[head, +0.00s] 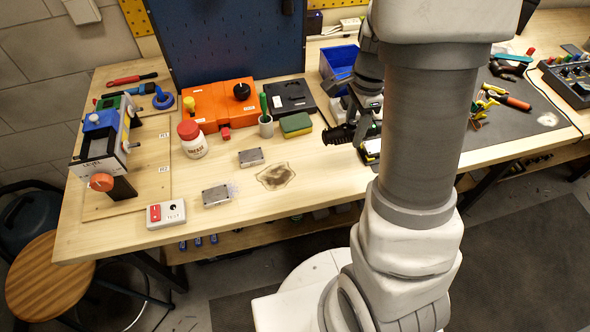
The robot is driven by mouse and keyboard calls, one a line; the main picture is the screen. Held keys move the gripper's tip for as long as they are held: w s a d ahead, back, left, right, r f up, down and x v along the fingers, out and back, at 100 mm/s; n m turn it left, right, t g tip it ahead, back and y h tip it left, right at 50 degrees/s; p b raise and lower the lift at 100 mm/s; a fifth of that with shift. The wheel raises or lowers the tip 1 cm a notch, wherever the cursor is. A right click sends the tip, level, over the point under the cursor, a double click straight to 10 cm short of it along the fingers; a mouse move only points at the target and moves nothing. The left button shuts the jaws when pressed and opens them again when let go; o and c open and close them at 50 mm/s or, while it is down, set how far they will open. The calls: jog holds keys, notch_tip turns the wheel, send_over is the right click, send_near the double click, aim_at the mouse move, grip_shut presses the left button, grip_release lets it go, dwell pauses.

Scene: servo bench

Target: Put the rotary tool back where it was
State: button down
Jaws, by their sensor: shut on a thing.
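My gripper (358,116) is in the middle of the head view, above the bench and partly hidden behind my arm. It is shut on a dark, ribbed object, which I take to be the rotary tool (339,134). The black end of the tool sticks out to the left, over the bench to the right of the sponge. The rest of the tool is hidden by my gripper and arm. I cannot tell whether it touches anything below.
A blue bin (340,61) stands behind my gripper. A green-and-yellow sponge (296,125), a cup (266,126) and an orange case (219,104) are to the left. A dark mat (530,105) with tools lies right.

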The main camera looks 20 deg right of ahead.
send_over(303, 172)
notch_tip(303, 172, down, 7)
jog(key=shift+r, duration=0.15)
jog(key=shift+f+b, duration=0.3)
jog(key=shift+f, duration=1.65)
jog(key=shift+f, duration=0.2)
jog(key=shift+c, duration=1.6)
grip_release()
jog(key=shift+r, duration=0.1)
